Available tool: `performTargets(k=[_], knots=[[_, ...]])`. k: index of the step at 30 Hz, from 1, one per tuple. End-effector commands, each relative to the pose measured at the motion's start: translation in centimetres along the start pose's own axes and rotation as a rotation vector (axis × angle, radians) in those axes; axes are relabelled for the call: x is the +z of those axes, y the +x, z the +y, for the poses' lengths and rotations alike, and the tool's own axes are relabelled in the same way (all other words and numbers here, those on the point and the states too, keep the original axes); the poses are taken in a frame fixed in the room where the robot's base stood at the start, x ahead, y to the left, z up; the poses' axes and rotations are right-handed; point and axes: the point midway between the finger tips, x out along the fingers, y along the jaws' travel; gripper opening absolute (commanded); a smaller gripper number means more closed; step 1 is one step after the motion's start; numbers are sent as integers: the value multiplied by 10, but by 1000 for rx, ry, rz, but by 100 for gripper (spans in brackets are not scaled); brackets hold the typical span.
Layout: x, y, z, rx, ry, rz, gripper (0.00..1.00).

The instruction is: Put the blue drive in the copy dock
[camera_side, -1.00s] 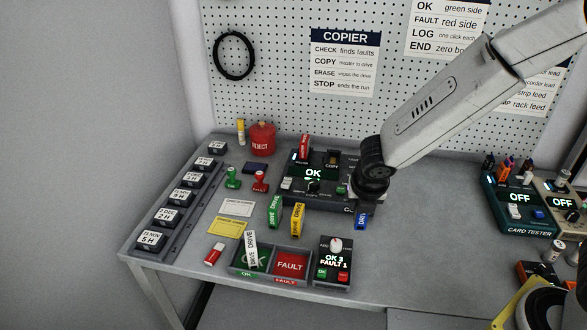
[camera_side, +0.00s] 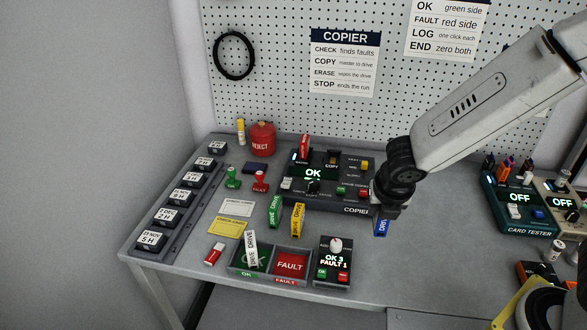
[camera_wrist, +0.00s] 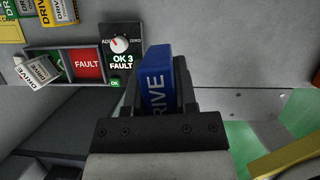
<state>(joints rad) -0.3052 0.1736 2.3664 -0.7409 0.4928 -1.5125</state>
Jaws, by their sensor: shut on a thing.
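My gripper (camera_side: 383,215) is shut on the blue drive (camera_side: 381,229) and holds it upright just right of the copier's front corner. In the wrist view the blue drive (camera_wrist: 158,80) stands between the two dark fingers (camera_wrist: 158,98), lettering visible. The copier (camera_side: 328,200) is a dark box with an OK screen. A red drive (camera_side: 304,146) stands in its back left slot. A slot marked COPY (camera_side: 333,158) is beside it, at the back middle; I cannot tell whether it is empty.
The card tester (camera_side: 520,215) is farther right.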

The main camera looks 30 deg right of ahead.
Motion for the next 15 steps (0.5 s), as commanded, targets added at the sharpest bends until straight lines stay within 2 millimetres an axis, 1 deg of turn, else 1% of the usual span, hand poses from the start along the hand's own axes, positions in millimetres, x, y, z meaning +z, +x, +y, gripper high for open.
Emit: performTargets(k=[10,15], knots=[[2,1,2,0,1,-1,0],[12,3,9,-4,6,-5,0]])
